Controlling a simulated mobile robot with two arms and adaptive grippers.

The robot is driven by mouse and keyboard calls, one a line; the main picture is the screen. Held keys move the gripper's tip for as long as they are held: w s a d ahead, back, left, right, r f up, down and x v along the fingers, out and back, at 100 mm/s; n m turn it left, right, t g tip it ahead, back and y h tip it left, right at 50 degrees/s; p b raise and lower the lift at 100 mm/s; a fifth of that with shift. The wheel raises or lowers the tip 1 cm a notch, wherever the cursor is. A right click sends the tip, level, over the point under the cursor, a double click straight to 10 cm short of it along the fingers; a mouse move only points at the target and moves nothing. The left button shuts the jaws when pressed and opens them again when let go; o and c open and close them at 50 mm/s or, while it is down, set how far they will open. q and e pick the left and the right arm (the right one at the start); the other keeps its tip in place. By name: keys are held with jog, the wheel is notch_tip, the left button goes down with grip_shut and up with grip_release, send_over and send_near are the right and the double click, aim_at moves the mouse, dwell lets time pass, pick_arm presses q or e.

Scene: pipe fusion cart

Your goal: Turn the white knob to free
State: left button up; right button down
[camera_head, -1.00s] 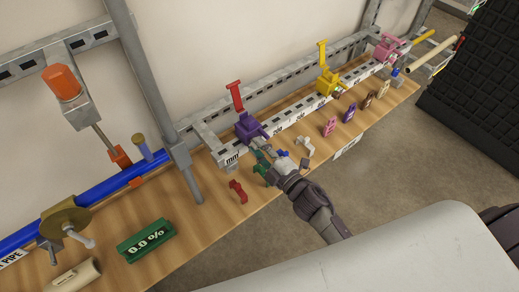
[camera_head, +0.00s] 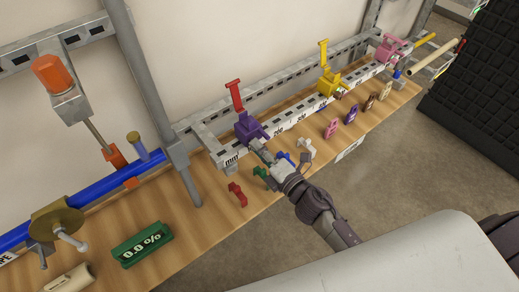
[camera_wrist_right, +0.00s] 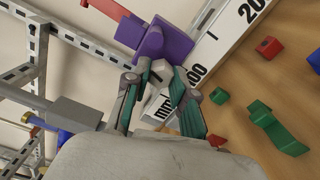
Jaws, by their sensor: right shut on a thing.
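A purple clamp (camera_head: 250,127) with a red handle (camera_head: 236,97) sits on the ruled rail (camera_head: 232,161). It also shows in the wrist view (camera_wrist_right: 165,42). My right gripper (camera_head: 263,150) is at the near side of this clamp. In the wrist view my right gripper (camera_wrist_right: 162,75) has its green-padded fingers close around a small light grey-white piece (camera_wrist_right: 160,69) just below the purple body. This piece looks like the white knob, mostly hidden by the fingertips; its setting cannot be read. My left gripper is not in view.
A yellow clamp (camera_head: 328,82) and a pink clamp (camera_head: 387,50) sit farther along the rail. Small red (camera_head: 237,194), white (camera_head: 306,149) and other coloured pieces lie on the wooden bench (camera_head: 205,235). A blue pipe (camera_head: 100,187) is at left.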

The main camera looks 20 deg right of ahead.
dwell(0.4)
jog(key=c, duration=1)
grip_release()
jog(key=shift+o, duration=0.2)
jog(key=v, duration=1.2)
